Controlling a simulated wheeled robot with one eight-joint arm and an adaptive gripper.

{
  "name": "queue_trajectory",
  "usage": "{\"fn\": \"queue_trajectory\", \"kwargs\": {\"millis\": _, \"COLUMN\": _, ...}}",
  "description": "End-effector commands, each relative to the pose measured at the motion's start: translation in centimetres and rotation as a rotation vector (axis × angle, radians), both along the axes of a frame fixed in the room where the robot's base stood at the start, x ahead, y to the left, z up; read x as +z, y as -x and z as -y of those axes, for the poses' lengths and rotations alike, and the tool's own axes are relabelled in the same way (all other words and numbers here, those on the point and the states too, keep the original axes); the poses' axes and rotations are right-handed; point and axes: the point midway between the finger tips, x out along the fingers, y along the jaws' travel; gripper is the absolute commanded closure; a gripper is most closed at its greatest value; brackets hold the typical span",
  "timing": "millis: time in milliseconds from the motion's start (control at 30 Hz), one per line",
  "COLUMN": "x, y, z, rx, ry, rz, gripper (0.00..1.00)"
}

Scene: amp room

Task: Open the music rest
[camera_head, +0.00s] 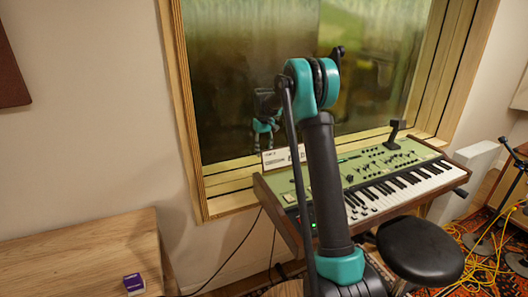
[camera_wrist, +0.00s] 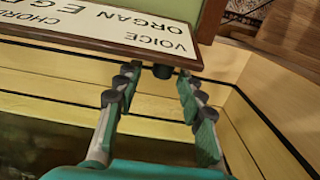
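The green-topped keyboard instrument (camera_head: 362,168) stands under the window. At its back left a white lettered plate (camera_head: 276,158) shows, partly hidden by my arm; I cannot tell for sure whether this is the music rest. In the wrist view a white plate (camera_wrist: 105,27) reads "VOICE" and "ORGAN", with a dark brown edge. A small dark knob (camera_wrist: 162,71) sits at that edge, beyond and between my fingertips. My gripper (camera_wrist: 158,82) is open, its two fingers apart, with nothing visibly held.
A wooden window frame (camera_head: 187,120) stands behind the instrument. A black upright piece (camera_head: 394,132) rises from its back right. A black round stool (camera_head: 420,249) is in front. A wooden cabinet (camera_head: 80,246) with a purple box (camera_head: 134,284) is at left. Yellow cables (camera_head: 482,272) lie at right.

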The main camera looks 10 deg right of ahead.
Motion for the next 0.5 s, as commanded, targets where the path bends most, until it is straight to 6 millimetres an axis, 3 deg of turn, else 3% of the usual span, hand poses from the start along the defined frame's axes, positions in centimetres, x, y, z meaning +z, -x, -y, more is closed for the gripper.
{"fn": "queue_trajectory", "kwargs": {"millis": 167, "x": 2.0, "y": 0.0, "z": 0.0, "rx": 0.000, "ry": 0.000, "rz": 0.000, "gripper": 0.61}}
{"fn": "queue_trajectory", "kwargs": {"millis": 500, "x": 8.7, "y": -0.1, "z": -0.1, "rx": 0.000, "ry": 0.000, "rz": 0.000, "gripper": 0.61}}
